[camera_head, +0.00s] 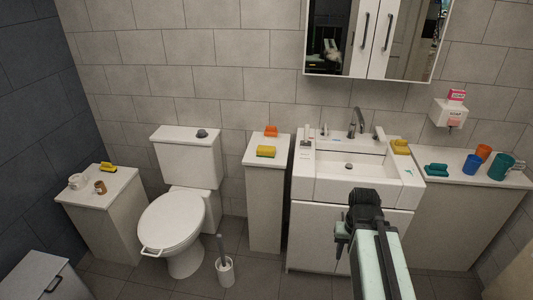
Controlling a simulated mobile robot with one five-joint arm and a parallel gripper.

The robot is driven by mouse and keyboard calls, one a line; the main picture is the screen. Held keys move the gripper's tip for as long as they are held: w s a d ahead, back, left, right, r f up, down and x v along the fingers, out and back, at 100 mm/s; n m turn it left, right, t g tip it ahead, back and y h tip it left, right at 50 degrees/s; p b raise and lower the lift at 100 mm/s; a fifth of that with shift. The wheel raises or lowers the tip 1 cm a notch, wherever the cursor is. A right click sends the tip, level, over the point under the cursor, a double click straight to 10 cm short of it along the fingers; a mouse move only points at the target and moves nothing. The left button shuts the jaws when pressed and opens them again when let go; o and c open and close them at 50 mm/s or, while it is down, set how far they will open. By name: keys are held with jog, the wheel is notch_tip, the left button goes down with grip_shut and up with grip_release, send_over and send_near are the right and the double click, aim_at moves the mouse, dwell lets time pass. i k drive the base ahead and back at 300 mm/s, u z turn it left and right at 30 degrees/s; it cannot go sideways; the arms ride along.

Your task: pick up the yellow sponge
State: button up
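Several yellow sponge-like things show. One yellow block with a darker underside, a yellow sponge (266,151), lies on the narrow cabinet between toilet and sink. Another yellow thing (108,167) lies on the low left cabinet and looks dark in part. A third, mustard-yellow block (400,146) sits at the right end of the sink. I cannot tell which one is meant. My gripper (364,199) is dark and sits at the end of my arm, in front of the sink cabinet and apart from all three in the picture. Its fingers are not clear, so its opening cannot be told.
An orange block (271,131) lies behind the middle sponge. The left cabinet also holds a white cup (76,182) and a brown jar (100,187). Teal, blue and orange items stand on the right counter (460,178). A toilet brush (225,271) stands on the floor.

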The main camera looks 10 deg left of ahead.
aim_at(262, 151)
jog(key=k, duration=0.65)
jog(key=u, duration=0.3)
jog(key=i, duration=1)
jog(key=u, duration=1.25)
jog(key=i, duration=1.9)
jog(key=u, duration=0.75)
jog(key=i, duration=0.35)
jog(key=z, duration=0.25)
jog(key=k, duration=0.85)
jog(key=u, duration=0.15)
jog(key=i, duration=0.9)
jog(key=z, duration=0.05)
